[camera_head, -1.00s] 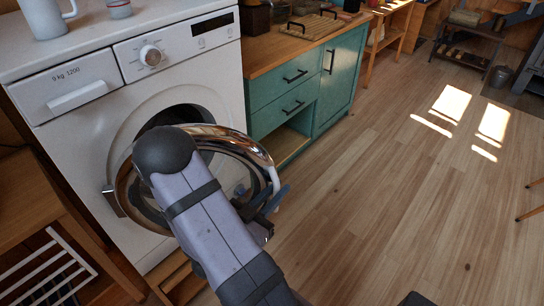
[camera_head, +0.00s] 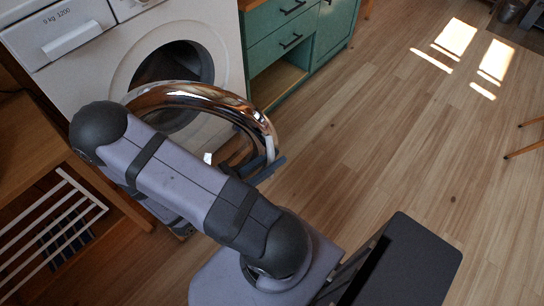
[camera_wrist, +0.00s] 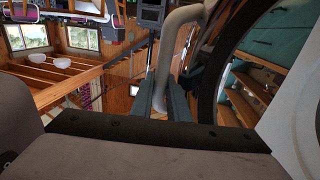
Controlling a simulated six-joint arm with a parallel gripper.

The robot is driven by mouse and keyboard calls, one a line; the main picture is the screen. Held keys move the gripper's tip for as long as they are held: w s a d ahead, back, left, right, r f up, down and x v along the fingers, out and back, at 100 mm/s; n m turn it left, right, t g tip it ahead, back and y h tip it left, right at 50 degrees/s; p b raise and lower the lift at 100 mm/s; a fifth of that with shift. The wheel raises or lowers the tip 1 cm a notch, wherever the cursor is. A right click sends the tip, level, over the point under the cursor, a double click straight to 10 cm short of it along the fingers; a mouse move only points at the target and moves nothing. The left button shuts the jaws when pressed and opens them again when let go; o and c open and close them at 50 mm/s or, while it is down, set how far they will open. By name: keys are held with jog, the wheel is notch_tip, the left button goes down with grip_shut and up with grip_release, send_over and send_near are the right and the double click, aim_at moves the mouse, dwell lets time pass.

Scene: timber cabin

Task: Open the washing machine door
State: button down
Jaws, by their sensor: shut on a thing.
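The white washing machine (camera_head: 88,85) stands at the upper left with its dark round drum opening (camera_head: 170,66) exposed. Its chrome-rimmed door (camera_head: 195,94) is swung well out from the front. In the head view my arm covers part of the door. My gripper (camera_head: 268,166) is at the door's outer edge, by the pale handle (camera_head: 269,147). In the wrist view the door's dark rim (camera_wrist: 211,75) is on the right. The curved pale handle (camera_wrist: 184,18) runs down between the fingers of my gripper (camera_wrist: 163,98), which is shut on it.
A teal cabinet (camera_head: 285,45) with black handles and an open lower shelf stands right of the machine. A wooden bench (camera_head: 35,150) with a white slatted rack (camera_head: 60,235) is at left.

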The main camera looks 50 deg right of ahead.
jog(key=shift+f, duration=0.1)
jog(key=c, duration=2)
grip_release()
jog(key=w+a, duration=0.1)
jog(key=a, duration=0.6)
jog(key=shift+w+b, duration=0.2)
jog(key=shift+b, duration=0.2)
